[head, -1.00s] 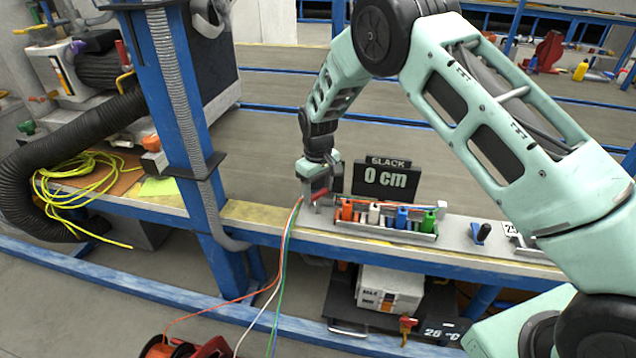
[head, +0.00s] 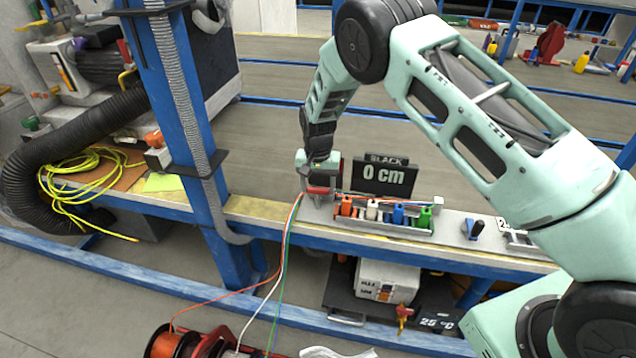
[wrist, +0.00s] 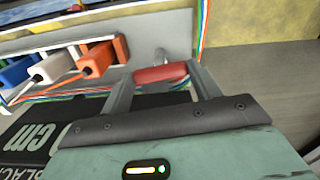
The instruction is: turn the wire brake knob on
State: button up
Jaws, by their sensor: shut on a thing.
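The wire brake knob shows as a red bar-shaped handle (wrist: 160,74) in the wrist view, beside a small metal post at the left end of the metal plate. In the head view its red (head: 318,190) shows just under my gripper (head: 318,188). My gripper (wrist: 162,82) is shut on the red handle, with one finger at each end of it. The handle's mount is partly hidden, and I cannot tell from its angle whether the brake is on. Thin orange, white and green wires (head: 285,240) run past the knob and down toward the floor.
Orange, white, blue and green blocks (head: 372,212) stand in a row right of my gripper. A "SLACK 0 cm" sign (head: 385,177) stands behind them. A black-handled lever (head: 474,229) is farther right. Wire spools (head: 185,343) sit on the floor. A blue post (head: 180,110) stands left.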

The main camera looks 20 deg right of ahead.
aim_at(318, 188)
jog(key=shift+m, duration=0.5)
jog(key=o, duration=1)
notch_tip(318, 188, up, 18)
jog(key=shift+f+p, duration=0.25)
jog(key=shift+p, duration=0.4)
